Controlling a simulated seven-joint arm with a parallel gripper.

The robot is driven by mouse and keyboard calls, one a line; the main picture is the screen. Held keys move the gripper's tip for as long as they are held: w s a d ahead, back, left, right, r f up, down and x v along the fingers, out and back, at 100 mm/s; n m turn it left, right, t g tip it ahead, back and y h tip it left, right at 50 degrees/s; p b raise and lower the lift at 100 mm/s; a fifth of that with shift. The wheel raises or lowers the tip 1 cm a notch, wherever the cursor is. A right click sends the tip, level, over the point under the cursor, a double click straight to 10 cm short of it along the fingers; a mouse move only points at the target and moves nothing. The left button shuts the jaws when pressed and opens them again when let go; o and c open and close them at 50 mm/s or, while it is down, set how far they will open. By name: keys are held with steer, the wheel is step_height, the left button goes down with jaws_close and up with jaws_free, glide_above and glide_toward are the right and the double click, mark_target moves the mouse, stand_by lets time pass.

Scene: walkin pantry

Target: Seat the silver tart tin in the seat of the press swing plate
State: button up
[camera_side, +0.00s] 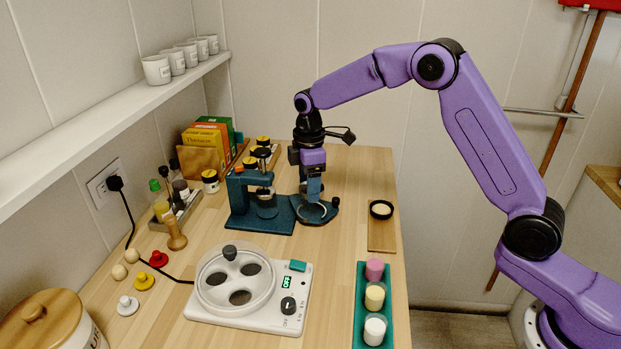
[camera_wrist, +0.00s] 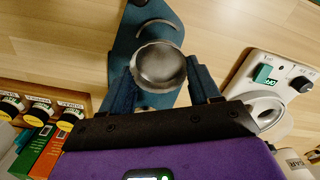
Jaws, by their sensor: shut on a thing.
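The silver tart tin (camera_wrist: 158,66) is a round, shiny shallow cup in the wrist view. My gripper (camera_wrist: 160,76) is shut on it, one finger at each side. It also shows in the side view (camera_side: 314,192), pointing down over the swing plate of the press. The teal swing plate (camera_side: 328,213) sticks out to the right of the teal press (camera_side: 240,202). The plate also shows in the wrist view (camera_wrist: 140,18), with a pale curved rim just beyond the tin. The tin covers part of the plate, and I cannot tell its height above the seat.
A wooden board (camera_side: 382,238) with a black-rimmed dish (camera_side: 381,209) lies right of the plate. A green tray (camera_side: 359,335) holds three coloured cylinders. A white appliance (camera_side: 246,318) with a round lid stands in front. Jars and boxes stand behind the press. Bare table lies between these.

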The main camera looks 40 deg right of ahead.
mark_target(309, 214)
steer(key=shift+f, duration=2.3)
steer(key=shift+f, duration=0.4)
stand_by(0.6)
steer(key=o, duration=1.3)
steer(key=shift+c, duration=0.2)
steer(key=shift+r, duration=0.15)
steer(key=shift+r, duration=3.35)
